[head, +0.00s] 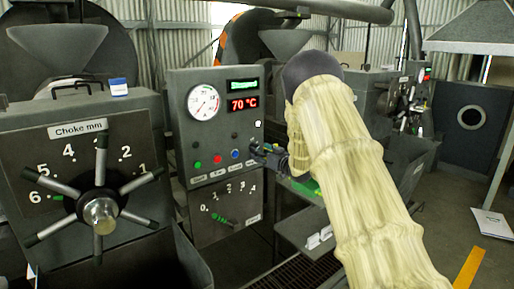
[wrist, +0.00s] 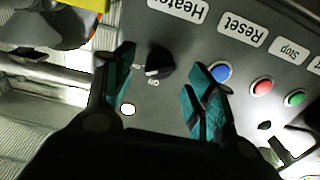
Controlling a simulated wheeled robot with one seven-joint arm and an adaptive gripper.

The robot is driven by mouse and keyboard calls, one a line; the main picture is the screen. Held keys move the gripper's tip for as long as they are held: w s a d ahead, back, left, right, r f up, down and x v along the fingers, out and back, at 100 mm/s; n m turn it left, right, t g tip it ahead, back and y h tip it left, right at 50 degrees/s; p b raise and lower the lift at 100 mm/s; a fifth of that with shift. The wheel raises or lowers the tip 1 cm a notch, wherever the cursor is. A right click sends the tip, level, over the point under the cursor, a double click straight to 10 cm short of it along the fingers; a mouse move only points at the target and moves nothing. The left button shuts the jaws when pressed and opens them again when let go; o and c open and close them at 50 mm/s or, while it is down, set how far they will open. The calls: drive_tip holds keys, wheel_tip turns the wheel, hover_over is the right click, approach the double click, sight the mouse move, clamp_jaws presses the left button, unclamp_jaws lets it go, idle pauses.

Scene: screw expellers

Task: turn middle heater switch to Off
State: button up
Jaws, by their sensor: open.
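The heater switch (wrist: 160,62) is a black rotary knob on the grey control panel (head: 215,160), under the label "Heater" in the wrist view. Its light pointer mark seems to face the "ON" marking, with another small marking beside it. My gripper (wrist: 163,65) is open, with one teal finger on each side of the knob; contact cannot be told. In the head view my gripper (head: 272,155) is at the panel's right edge, and the switch is hidden behind it. A white lamp (wrist: 128,108) near the knob looks lit.
The blue (wrist: 221,72), red (wrist: 262,87) and green (wrist: 295,98) buttons sit beside the right finger. The panel carries a gauge (head: 203,102) and a "70 °C" display (head: 243,103). A spoked choke wheel (head: 100,208) stands at left; another machine (head: 400,110) stands behind at right.

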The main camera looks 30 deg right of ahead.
drive_tip(key=shift+w+a+p, duration=0.1)
drive_tip(key=shift+w+p, duration=0.4)
drive_tip(key=shift+w, duration=1.1)
drive_tip(key=c, duration=1)
